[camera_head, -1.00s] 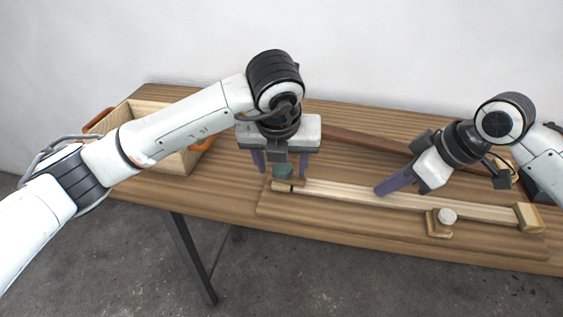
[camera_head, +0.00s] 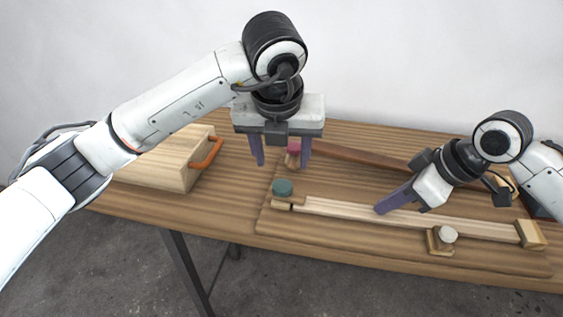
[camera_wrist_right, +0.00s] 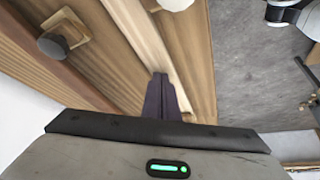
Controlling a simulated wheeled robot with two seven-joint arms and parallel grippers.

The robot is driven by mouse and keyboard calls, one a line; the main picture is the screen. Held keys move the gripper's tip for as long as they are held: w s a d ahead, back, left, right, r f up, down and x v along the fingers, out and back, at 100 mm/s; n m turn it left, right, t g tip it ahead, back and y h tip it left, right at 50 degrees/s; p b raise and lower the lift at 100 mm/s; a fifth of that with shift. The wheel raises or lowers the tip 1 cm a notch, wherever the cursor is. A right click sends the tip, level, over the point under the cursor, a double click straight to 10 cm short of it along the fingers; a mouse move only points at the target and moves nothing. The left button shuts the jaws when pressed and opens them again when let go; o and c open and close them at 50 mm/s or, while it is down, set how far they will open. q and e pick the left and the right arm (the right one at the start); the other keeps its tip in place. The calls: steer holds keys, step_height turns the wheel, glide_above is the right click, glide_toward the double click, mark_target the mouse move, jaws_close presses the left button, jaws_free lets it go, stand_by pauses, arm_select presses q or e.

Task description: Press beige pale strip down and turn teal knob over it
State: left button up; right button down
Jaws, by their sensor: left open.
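The pale beige strip (camera_head: 345,211) lies along the wooden board. The teal knob (camera_head: 282,187) stands at its left end, with a small wooden tab (camera_head: 294,200) that points right and appears to lie over the strip's end. My left gripper (camera_head: 281,162) is open and empty, raised above and behind the teal knob, clear of it. My right gripper (camera_head: 380,209) is shut, with its fingertips on or just over the strip's middle. In the right wrist view its closed fingers (camera_wrist_right: 161,88) meet the pale strip (camera_wrist_right: 140,38); contact pressure cannot be seen.
A white knob (camera_head: 447,235) on a wooden block stands in front of the strip's right part. A pink-red knob (camera_head: 294,148) and a dark brown strip (camera_head: 350,155) lie behind. A wooden box (camera_head: 165,165) with orange handles is at left. A wooden block (camera_head: 531,234) sits at the strip's right end.

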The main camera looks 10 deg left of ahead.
arm_select(q)
steer(key=shift+r, duration=0.15)
arm_select(e)
steer(key=shift+f, duration=0.1)
arm_select(q)
step_height(320, 180, up, 8)
steer(key=p, duration=0.8)
steer(key=shift+r+p, duration=0.25)
steer(key=shift+p, duration=0.05)
arm_select(e)
step_height(320, 180, up, 7)
stand_by(0.6)
step_height(320, 180, up, 5)
steer(key=shift+r, duration=0.1)
stand_by(0.7)
